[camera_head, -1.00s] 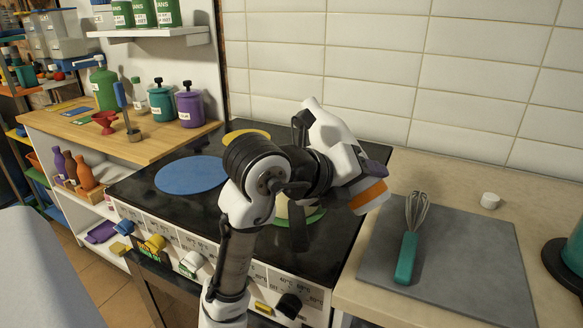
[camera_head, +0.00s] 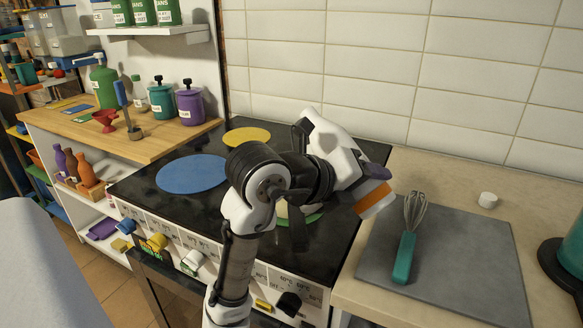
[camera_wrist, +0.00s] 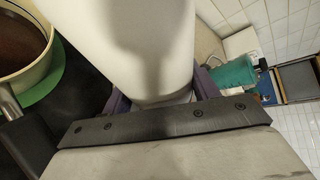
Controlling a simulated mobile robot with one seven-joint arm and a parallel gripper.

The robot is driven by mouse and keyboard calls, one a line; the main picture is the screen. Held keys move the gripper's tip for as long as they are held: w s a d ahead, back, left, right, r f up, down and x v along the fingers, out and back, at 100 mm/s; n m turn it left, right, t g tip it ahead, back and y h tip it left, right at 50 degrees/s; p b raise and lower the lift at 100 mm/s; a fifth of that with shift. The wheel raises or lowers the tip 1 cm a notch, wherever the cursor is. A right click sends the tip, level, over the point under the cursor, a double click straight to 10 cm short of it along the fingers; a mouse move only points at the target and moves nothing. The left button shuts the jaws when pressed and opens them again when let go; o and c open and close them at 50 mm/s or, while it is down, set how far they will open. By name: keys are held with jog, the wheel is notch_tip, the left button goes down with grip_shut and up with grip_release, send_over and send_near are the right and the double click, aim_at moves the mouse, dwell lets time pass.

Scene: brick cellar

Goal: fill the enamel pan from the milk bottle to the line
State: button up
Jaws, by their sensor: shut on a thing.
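My gripper (camera_head: 376,172) is over the right side of the stove in the head view. In the wrist view my gripper (camera_wrist: 160,100) is shut on the white milk bottle (camera_wrist: 125,45), with purple fingers on both sides of it. The bottle's mouth is out of that view. A white and orange piece (camera_head: 374,199) beside the fingers in the head view seems to be part of the bottle. The cream enamel pan (camera_wrist: 48,72) stands on a green disc, left of the bottle, with a dark brown inside. My arm hides most of the pan in the head view; its fill line and level cannot be made out.
The black stove top also carries a blue disc (camera_head: 192,174) and a yellow disc (camera_head: 247,136). To the right, a teal whisk (camera_head: 405,257) lies on a grey board (camera_head: 465,260). A small white cap (camera_head: 488,200) is behind it. A tiled wall bounds the back.

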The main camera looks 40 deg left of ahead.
jog(key=shift+s+d+f+n+h+p, duration=0.1)
jog(key=shift+d+n+h+p, duration=0.45)
jog(key=shift+p, duration=0.4)
dwell(0.4)
jog(key=shift+d+r+n+h+p, duration=0.3)
jog(key=shift+n+p, duration=0.35)
jog(key=shift+p, duration=0.75)
jog(key=shift+a+r+n+t+h, duration=0.3)
jog(key=shift+a+r+n+h, duration=0.05)
jog(key=shift+a+n+h, duration=0.2)
dwell(1.8)
jog(key=shift+r+n, duration=0.15)
jog(key=shift+n, duration=0.1)
dwell(1.7)
jog(key=shift+d+f+m+y+b, duration=0.25)
jog(key=shift+d+f+m, duration=0.05)
jog(key=shift+f+m, duration=0.2)
jog(key=shift+d+f+m+y+b, duration=0.25)
jog(key=shift+f+m, duration=0.2)
jog(key=shift+m, duration=0.05)
jog(key=shift+r, duration=0.25)
jog(key=shift+a+f, duration=0.1)
jog(key=shift+a, duration=0.05)
